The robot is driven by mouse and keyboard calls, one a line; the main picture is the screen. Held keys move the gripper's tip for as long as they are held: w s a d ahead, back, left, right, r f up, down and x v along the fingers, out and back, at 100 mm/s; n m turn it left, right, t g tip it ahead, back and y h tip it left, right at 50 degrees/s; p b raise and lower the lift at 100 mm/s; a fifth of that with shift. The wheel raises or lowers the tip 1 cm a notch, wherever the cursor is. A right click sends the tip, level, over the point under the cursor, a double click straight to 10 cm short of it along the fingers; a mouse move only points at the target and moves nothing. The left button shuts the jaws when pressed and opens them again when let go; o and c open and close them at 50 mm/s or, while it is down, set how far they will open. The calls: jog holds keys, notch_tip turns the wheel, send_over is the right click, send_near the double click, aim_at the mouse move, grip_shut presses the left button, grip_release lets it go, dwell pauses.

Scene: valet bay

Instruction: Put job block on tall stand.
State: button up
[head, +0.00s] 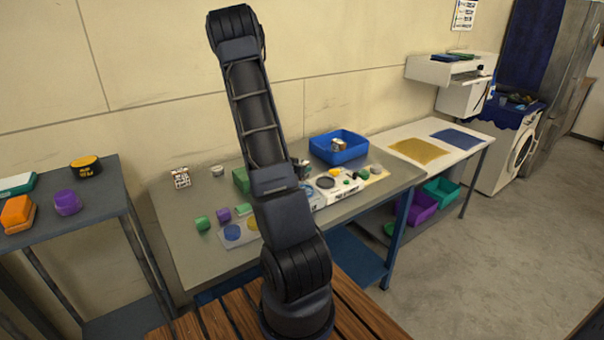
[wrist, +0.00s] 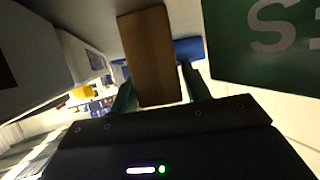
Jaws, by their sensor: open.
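A brown wooden block (wrist: 150,52), which may be the job block, is close in front of my gripper (wrist: 160,88) in the wrist view. My two teal fingers are open, one toward each side of its near end. I cannot tell whether they touch it. A green block marked with a white S and another character (wrist: 268,42) is close by at the right. A green block in the head view (head: 240,180) stands partly behind my arm. I cannot tell which thing is the tall stand. In the head view my arm hides most of the gripper area.
The grey table (head: 190,235) carries a blue bin (head: 350,157), a white printed block (head: 181,178) and several small green and purple pieces. A side shelf (head: 95,190) at the left holds coloured items. A white table (head: 465,150) with yellow and blue mats adjoins at the right.

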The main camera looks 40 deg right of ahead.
jog(key=shift+w+d+f, duration=0.1)
jog(key=shift+w+d, duration=0.1)
jog(key=shift+d, duration=0.1)
jog(key=c, duration=0.9)
notch_tip(320, 180, up, 20)
jog(key=shift+r, duration=0.1)
